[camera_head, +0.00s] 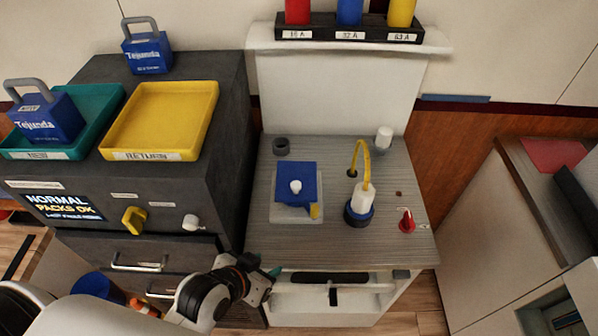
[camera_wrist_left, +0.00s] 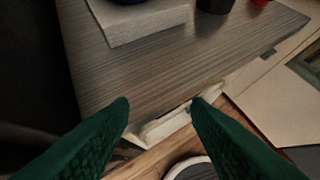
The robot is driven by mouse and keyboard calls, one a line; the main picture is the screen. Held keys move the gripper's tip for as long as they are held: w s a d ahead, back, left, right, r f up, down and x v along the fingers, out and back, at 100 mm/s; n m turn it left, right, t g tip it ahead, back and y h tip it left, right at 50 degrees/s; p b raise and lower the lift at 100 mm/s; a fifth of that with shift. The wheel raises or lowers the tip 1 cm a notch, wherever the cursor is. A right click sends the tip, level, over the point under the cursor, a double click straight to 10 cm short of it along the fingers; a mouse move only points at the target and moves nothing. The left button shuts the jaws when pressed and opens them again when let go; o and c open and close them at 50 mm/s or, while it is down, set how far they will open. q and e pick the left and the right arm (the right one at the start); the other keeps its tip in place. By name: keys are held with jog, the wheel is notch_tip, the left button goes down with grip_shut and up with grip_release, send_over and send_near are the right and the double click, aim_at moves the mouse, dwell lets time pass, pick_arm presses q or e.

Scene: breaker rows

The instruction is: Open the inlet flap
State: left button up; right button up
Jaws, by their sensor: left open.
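A blue square flap (camera_head: 296,170) with a white knob (camera_head: 295,187) and a yellow tab (camera_head: 315,211) lies flat on a pale plate (camera_head: 285,214) on the grey counter; it looks like the inlet flap and looks closed. In the left wrist view the plate (camera_wrist_left: 150,28) is at the top, with only a sliver of blue above it. My left gripper (camera_head: 266,282) is open and empty at the counter's front left edge, in front of the flap and apart from it. Its green fingers (camera_wrist_left: 160,108) show spread over the counter's front edge. My right gripper is not in view.
Right of the flap stands a white and blue inlet (camera_head: 360,204) with a curved yellow pipe, then a red knob (camera_head: 407,222). A grey cabinet (camera_head: 228,130) with a yellow tray (camera_head: 208,120) rises on the left. The counter's front strip (camera_head: 340,254) is clear.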

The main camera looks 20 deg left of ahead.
aim_at(294, 188)
pick_arm(q)
jog(key=w+t, duration=0.1)
jog(key=w+d+r+t, duration=0.1)
jog(key=w+r+t+h, duration=0.1)
jog(key=t, duration=0.1)
jog(key=shift+w+d+r, duration=0.15)
jog(key=shift+w+d, duration=0.15)
jog(key=shift+d, duration=0.1)
jog(key=r+t, duration=0.1)
jog(key=w+r+t, duration=0.1)
jog(key=w+r+n+t, duration=0.1)
jog(key=t, duration=0.1)
jog(key=shift+w+a+y, duration=0.2)
jog(key=shift+a+y, duration=0.1)
jog(key=shift+a, duration=0.05)
jog(key=shift+n+t+y, duration=0.4)
jog(key=shift+t+y, duration=0.1)
jog(key=shift+t, duration=0.3)
jog(key=w, duration=0.4)
jog(key=w+r+p, duration=0.1)
jog(key=w, duration=0.3)
jog(key=w+p, duration=0.1)
jog(key=w, duration=0.3)
jog(key=shift+d+r, duration=0.15)
jog(key=shift+d, duration=0.15)
grip_shut()
